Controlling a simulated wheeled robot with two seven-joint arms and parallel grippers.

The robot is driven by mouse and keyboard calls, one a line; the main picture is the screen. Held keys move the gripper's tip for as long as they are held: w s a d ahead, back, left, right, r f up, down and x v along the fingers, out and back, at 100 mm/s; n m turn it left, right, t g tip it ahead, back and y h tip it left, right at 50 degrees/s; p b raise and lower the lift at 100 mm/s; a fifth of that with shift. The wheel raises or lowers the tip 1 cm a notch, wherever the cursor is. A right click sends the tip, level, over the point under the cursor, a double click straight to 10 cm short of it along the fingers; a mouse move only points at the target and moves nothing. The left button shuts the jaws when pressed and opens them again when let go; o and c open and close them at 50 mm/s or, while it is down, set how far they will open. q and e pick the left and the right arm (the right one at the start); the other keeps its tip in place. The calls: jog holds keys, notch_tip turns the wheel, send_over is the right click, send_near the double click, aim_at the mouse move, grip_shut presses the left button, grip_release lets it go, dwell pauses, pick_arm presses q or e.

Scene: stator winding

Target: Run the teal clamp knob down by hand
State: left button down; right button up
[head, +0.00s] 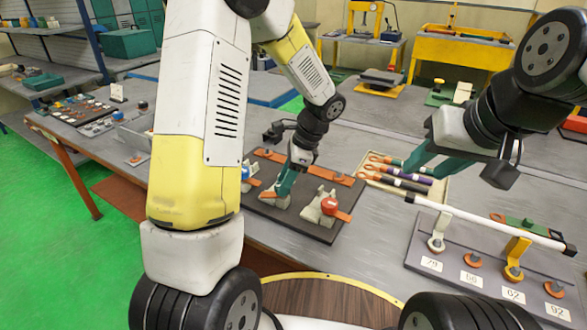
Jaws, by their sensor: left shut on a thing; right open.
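A dark board (310,228) on the table carries a row of clamps. My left gripper (285,190) points down at the middle clamp (272,199), with its teal fingers shut at the knob's place. The teal knob is hard to tell from the fingers, which mostly hide it. A clamp with a red knob (330,205) stands to the right, and one with a blue knob (246,171) stands to the left, partly behind my arm. My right gripper (424,164) is open and empty above the tray, clear of the board.
A tray (444,191) with several long-handled tools lies right of the board. At the right, a grey panel (425,255) holds hooks, numbered labels and a white bar (490,222). Small parts (85,115) lie at the far left. My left arm hides much of the middle.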

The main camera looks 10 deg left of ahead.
pick_arm(q)
jog(key=shift+w+r+m, duration=0.1)
jog(key=shift+w+m, duration=0.05)
jog(key=shift+m, duration=0.15)
jog(key=c, duration=0.8)
grip_release()
jog(key=shift+c, duration=0.2)
jog(key=v, duration=0.7)
jog(key=shift+r, duration=0.3)
jog(key=shift+d, duration=0.15)
jog(key=s+a+r+n+t+h, duration=0.1)
jog(key=s+r+n+t+h, duration=0.2)
jog(key=s+r+n, duration=0.3)
jog(key=s+a+r+n+t+h, duration=0.2)
jog(key=s+r+n, duration=0.5)
jog(key=s, duration=0.5)
jog(key=n+t+h, duration=0.1)
jog(key=n+t, duration=0.1)
jog(key=shift+r+n+h, duration=0.15)
jog(key=shift+n+h, duration=0.15)
